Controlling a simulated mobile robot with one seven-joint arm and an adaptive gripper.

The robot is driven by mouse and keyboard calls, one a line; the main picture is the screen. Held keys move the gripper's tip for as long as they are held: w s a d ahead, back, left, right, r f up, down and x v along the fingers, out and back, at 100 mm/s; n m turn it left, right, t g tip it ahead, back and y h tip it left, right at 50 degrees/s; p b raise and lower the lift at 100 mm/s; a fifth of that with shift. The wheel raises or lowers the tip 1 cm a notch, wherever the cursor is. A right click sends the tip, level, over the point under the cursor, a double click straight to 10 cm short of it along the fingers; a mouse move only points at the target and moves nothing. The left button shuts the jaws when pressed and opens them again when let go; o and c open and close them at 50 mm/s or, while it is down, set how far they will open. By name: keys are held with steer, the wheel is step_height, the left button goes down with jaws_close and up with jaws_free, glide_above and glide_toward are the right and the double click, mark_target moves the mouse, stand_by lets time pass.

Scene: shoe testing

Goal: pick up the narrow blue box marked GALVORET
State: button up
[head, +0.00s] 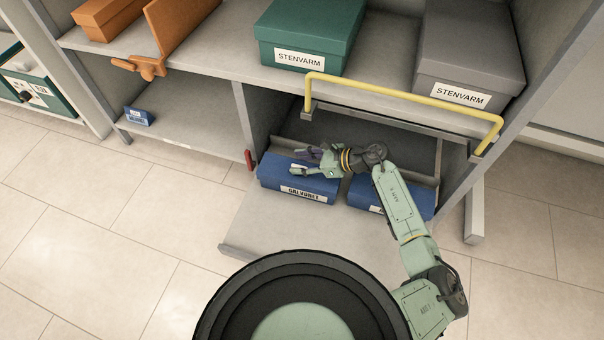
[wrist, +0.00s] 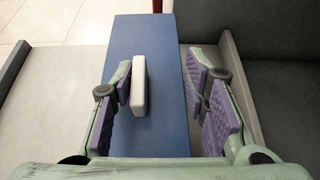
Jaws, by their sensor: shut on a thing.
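The narrow blue box marked GALVORET (head: 270,180) lies lengthwise at the left of the pulled-out lower shelf, its label (head: 304,193) facing front. My gripper (head: 307,163) comes from the right, over its top.
A second blue box (head: 425,205) sits to the right under my arm. A yellow rail (head: 400,92) spans above. Green (head: 345,30) and grey (head: 450,45) STENVARM boxes stand on the upper shelf. A small blue box (head: 138,117) is at left. A white block (wrist: 139,87) shows over the gripped box.

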jaws_close()
steer(key=shift+r, duration=0.1)
stand_by(0.4)
